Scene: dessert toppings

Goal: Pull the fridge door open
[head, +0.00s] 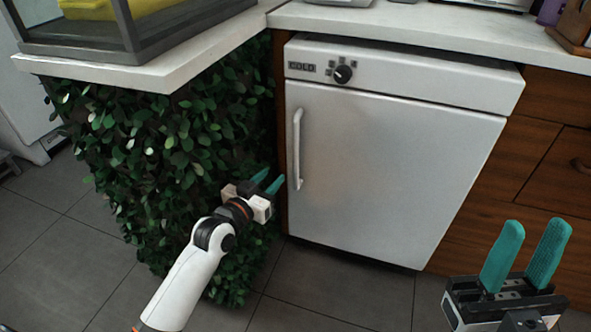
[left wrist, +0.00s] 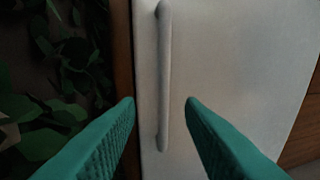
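The small white fridge (head: 390,170) stands under the counter with its door shut. Its vertical white handle (head: 298,150) is on the door's left side. My left gripper (head: 268,182) is open and empty, just left of the handle's lower end in the head view. In the left wrist view the handle (left wrist: 164,75) runs between the two teal fingertips (left wrist: 162,102) and beyond them, with no finger touching it. My right gripper (head: 525,255) is open and empty, at the lower right in front of the wooden drawers.
A leafy green panel (head: 180,140) covers the counter side left of the fridge, close to my left arm. White countertops (head: 420,30) run above. Wooden drawers (head: 555,140) stand right of the fridge. The tiled floor (head: 330,290) before the fridge is clear.

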